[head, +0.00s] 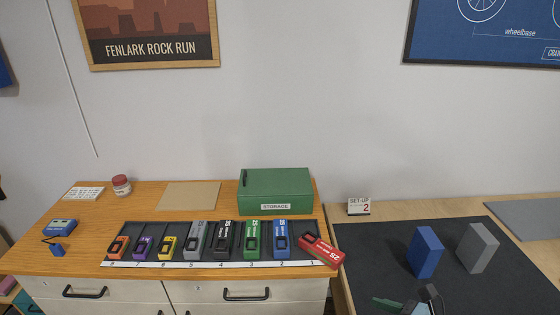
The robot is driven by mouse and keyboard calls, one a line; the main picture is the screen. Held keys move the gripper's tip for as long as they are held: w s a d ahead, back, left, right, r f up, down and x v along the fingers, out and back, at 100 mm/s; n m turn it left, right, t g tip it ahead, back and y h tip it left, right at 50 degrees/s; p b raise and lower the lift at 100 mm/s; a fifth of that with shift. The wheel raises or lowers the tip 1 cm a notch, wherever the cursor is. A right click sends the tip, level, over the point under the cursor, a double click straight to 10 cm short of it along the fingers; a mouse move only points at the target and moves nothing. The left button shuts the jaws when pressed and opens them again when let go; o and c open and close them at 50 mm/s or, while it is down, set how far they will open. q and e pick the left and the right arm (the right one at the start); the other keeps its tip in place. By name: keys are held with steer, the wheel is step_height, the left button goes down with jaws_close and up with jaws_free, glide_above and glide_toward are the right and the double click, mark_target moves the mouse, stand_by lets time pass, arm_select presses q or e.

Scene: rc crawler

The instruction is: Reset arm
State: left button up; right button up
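Neither of my grippers shows in the head view, and no part of my arms can be made out. A row of battery-like packs in several colours stands on a dark numbered tray (113,257) on the wooden bench. The row includes an orange pack (119,247), a green pack (252,240) and a blue pack (281,238). A red pack (321,250) lies askew at the tray's right end, over the bench edge. A partly cut-off green, pale blue and black object (412,306) shows at the bottom edge; I cannot tell what it is.
A green storage box (274,190) stands behind the tray. A blue block (426,252) and a grey block (478,248) stand on the dark mat (375,255). A set-up sign (359,206) stands behind the mat. A blue device (62,226) sits at left.

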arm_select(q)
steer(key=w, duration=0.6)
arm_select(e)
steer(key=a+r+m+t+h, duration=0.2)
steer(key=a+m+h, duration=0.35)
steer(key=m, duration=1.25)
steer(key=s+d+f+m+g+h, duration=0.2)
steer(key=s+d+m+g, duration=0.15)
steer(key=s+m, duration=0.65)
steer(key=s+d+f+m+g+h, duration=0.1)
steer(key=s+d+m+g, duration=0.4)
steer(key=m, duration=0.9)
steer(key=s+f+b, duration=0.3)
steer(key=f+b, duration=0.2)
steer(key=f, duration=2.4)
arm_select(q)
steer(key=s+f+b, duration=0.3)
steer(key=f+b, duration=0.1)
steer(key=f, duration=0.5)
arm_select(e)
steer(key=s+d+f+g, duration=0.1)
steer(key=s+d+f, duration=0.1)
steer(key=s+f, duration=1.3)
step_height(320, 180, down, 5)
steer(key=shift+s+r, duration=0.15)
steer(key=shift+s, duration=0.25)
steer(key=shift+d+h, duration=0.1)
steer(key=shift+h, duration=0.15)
